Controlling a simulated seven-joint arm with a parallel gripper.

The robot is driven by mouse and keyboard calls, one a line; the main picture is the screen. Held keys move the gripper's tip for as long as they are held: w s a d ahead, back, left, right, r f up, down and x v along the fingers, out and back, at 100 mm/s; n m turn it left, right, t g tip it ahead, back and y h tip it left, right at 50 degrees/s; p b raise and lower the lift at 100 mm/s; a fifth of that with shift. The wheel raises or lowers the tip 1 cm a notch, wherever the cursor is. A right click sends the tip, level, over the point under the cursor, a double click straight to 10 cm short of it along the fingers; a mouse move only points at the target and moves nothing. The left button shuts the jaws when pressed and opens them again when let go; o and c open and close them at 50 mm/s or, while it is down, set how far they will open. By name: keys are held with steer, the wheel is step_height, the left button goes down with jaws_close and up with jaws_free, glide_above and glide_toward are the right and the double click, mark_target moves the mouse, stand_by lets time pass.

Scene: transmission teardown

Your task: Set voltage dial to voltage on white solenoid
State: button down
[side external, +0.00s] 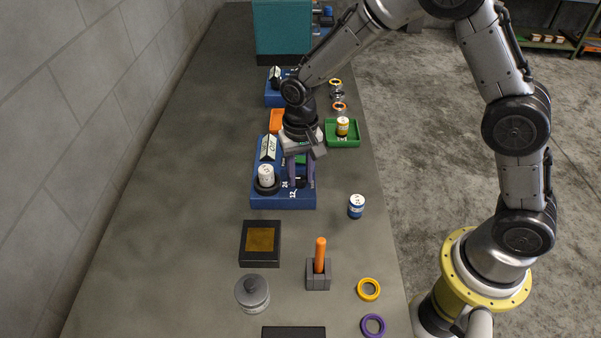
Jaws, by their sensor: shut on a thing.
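The white solenoid (266,174) stands upright in a round black socket on the blue test box (262,200). Its printed marking is too small to read. The voltage dial (300,183) is a small black knob on the right part of the same box, with white "24" and "12" labels beside it. My gripper (300,184) points down over the box, its purple fingers on either side of the dial and shut on it. The fingers partly hide the dial, so its exact setting is hard to tell. A white sign-like block (268,148) stands behind the solenoid.
A blue-banded solenoid (356,206) stands at right. A green tray (342,140) holds a yellow-banded one. In front are a black box with a brown pad (260,242), a grey lidded pot (252,292), an orange-handled tool (320,256), and yellow (368,280) and purple (373,316) rings. The left table side is clear.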

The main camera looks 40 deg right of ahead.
mark_target(301, 178)
steer(key=shift+n, duration=0.4)
steer(key=n, duration=0.5)
steer(key=shift+n, duration=0.3)
steer(key=n, duration=0.5)
steer(key=shift+r+n, duration=0.1)
steer(key=shift+n, duration=0.2)
steer(key=c, duration=0.6)
jaws_free()
step_height(301, 178, up, 14)
steer(key=shift+f, duration=0.1)
